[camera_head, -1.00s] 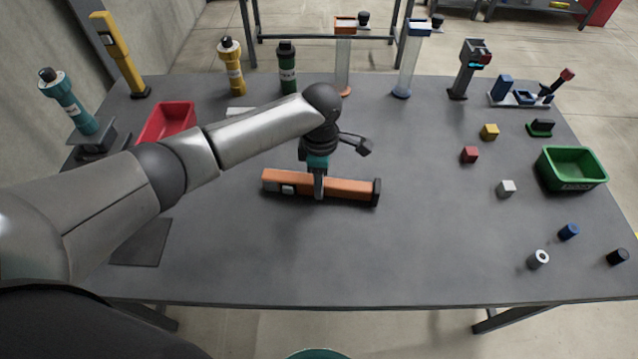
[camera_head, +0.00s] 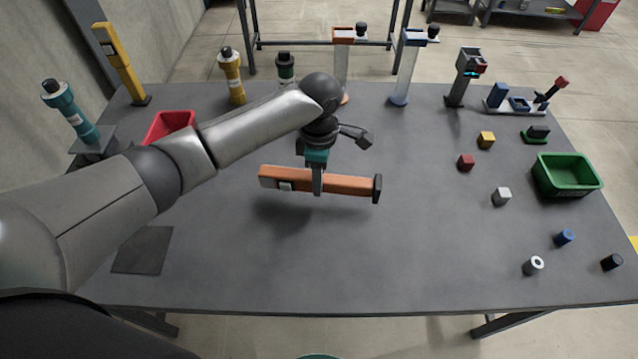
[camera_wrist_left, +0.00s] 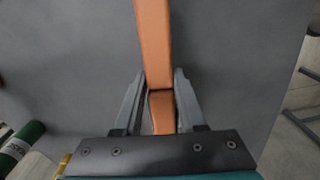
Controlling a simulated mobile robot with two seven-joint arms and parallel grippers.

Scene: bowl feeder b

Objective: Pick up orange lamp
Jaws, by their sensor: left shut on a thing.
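In the left wrist view the lamp (camera_wrist_left: 153,45) runs between the two grey fingers (camera_wrist_left: 160,105). My right gripper is not in view.
The table (camera_head: 400,255) is clear around and in front of the lamp. A red bin (camera_head: 168,125) stands at the back left and a green bin (camera_head: 567,175) at the right. Several small blocks and cylinders lie on the right. Bottles and tall stands line the back.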

